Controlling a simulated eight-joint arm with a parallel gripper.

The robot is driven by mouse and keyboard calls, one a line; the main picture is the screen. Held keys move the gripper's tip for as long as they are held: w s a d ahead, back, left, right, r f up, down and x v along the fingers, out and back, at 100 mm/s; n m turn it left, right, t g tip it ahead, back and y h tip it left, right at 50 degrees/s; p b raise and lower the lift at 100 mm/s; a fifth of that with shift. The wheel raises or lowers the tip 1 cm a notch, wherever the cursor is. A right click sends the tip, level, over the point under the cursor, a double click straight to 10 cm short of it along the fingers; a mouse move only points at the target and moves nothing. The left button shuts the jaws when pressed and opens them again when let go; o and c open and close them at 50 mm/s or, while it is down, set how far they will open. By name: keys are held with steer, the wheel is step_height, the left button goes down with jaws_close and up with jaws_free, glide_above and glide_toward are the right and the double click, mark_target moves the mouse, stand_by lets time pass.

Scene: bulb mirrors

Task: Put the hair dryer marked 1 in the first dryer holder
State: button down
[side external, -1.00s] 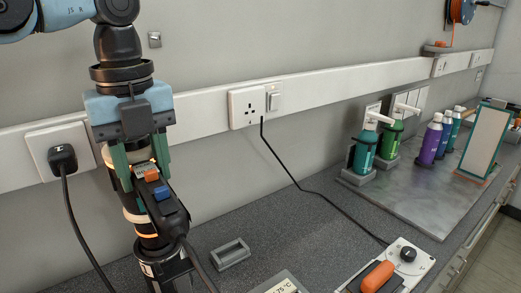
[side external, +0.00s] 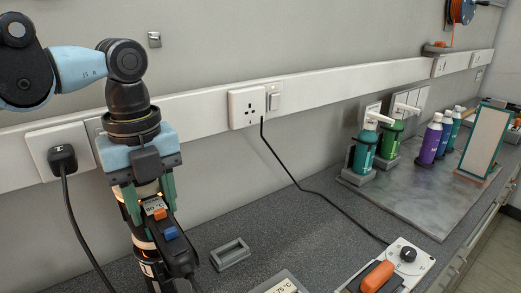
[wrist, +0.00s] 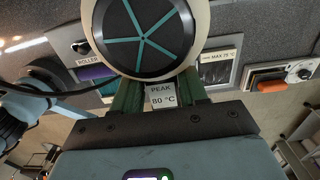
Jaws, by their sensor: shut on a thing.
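My gripper (side external: 148,200) is shut on a dark hair dryer (side external: 181,258) with an orange and a blue switch and an "80 °C" label. The dryer is tilted and hangs above the counter at the left. In the wrist view the dryer's round end (wrist: 150,30) has a cream rim, a black face and teal spokes; a "PEAK 80 °C" tag shows between the green fingers of my gripper (wrist: 160,90).
A plate with an orange handle (side external: 378,276) and a "75 °C" panel (side external: 281,286) are at the front. A plugged black cable (side external: 66,195) hangs at left; another (side external: 310,192) crosses the counter. Bottles (side external: 364,150) and a mirror (side external: 482,140) stand on a grey mat at right.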

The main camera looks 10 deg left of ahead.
steer(key=shift+f, duration=1.15)
steer(key=shift+c, duration=0.2)
jaws_free()
steer(key=shift+r, duration=4)
steer(key=shift+r, duration=0.15)
